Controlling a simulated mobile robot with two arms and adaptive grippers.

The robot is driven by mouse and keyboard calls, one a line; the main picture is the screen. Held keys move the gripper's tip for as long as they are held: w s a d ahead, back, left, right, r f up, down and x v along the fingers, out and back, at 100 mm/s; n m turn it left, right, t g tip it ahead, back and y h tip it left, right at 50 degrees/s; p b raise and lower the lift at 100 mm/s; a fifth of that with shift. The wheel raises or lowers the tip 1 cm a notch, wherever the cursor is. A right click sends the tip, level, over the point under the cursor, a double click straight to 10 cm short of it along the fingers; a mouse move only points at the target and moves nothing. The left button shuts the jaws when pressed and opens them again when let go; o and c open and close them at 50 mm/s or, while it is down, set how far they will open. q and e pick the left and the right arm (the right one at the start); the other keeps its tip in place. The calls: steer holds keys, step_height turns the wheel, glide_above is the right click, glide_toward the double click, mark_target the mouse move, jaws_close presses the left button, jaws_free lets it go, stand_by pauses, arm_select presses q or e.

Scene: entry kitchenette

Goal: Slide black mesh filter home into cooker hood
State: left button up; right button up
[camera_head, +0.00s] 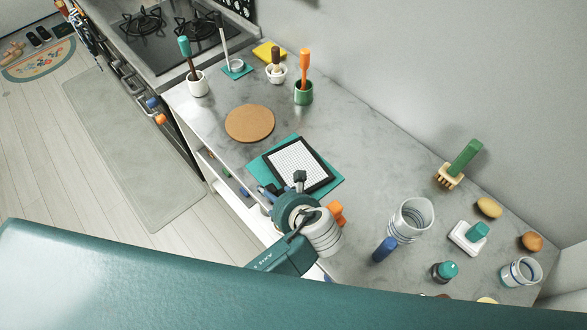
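The black-framed mesh filter (313,160), with a pale fine grid inside its dark border, lies flat on a teal mat (292,141) on the grey counter. One teal and white arm of mine reaches in from the lower left; I take it as the left. Its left gripper (285,187) is at the filter's near edge, with a dark tip over that edge. The wrist hides much of the fingers, so I cannot tell whether they are open or touch the filter. My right gripper is not in view. I cannot make out the cooker hood.
A gas hob (170,30) is at the upper left. A cork mat (250,123), a green pot (303,93) and a white pot (198,84) stand beyond the filter. A glass jar (411,219), blue bottle (384,249) and brush (459,163) are right. Bare counter lies between.

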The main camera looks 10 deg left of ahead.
mark_target(272, 204)
arm_select(q)
steer(key=x, duration=0.3)
steer(key=shift+a+f, duration=0.1)
steer(key=shift+a, duration=0.15)
steer(key=shift+c, duration=0.3)
steer(key=c, duration=1.3)
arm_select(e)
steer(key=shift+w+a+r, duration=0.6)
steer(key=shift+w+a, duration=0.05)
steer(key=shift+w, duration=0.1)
